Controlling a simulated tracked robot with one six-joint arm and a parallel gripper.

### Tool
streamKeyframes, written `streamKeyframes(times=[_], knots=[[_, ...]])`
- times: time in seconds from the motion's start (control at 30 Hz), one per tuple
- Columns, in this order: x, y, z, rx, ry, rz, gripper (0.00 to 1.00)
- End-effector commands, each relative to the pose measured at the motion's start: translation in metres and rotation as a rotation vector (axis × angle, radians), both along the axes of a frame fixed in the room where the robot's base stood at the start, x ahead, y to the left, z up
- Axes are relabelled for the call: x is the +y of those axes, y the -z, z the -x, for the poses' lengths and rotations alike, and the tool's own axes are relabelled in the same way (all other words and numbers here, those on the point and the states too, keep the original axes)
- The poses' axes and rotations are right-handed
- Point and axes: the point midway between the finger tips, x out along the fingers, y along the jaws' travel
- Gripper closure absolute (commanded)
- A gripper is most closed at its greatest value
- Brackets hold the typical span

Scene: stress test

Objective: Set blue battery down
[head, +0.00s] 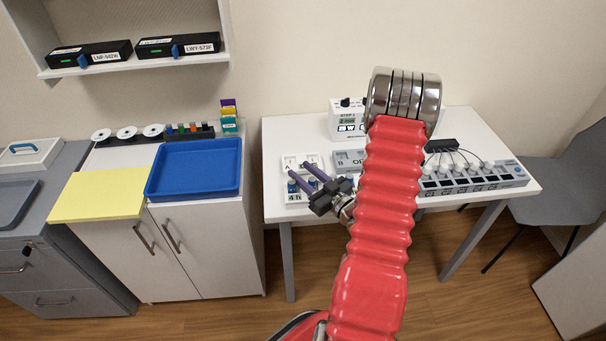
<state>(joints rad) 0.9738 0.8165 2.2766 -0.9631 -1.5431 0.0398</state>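My gripper (301,173) is over the left part of the white table, with two dark purple fingers pointing up and left. The fingers are parallel with a clear gap between them, and I see nothing firmly held there. A white holder (290,161) marked "A" and "4 h" lies below them. Small blue batteries show in the holder: one (292,187) is left of the fingers, and another blue piece (312,183) shows between them. The gripper covers part of the holder, and I cannot tell whether the fingers touch a battery.
A white box with knobs (347,121) and a grey panel (345,157) stand behind. A charger strip with several knobs (475,180) is at right. A blue tray (196,168) and yellow mat (98,196) lie on the left cabinet. My red arm hides the table's middle.

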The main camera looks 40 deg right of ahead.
Motion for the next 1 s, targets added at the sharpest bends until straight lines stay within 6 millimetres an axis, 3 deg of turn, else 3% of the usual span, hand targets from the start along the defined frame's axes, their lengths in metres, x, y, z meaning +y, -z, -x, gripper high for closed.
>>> streamKeyframes(times=[0.27, 1.0], knots=[[-0.001, 0.000, 0.011, 0.001, 0.002, 0.000, 0.63], [0.000, 0.000, 0.102, 0.001, 0.004, -0.001, 0.63]])
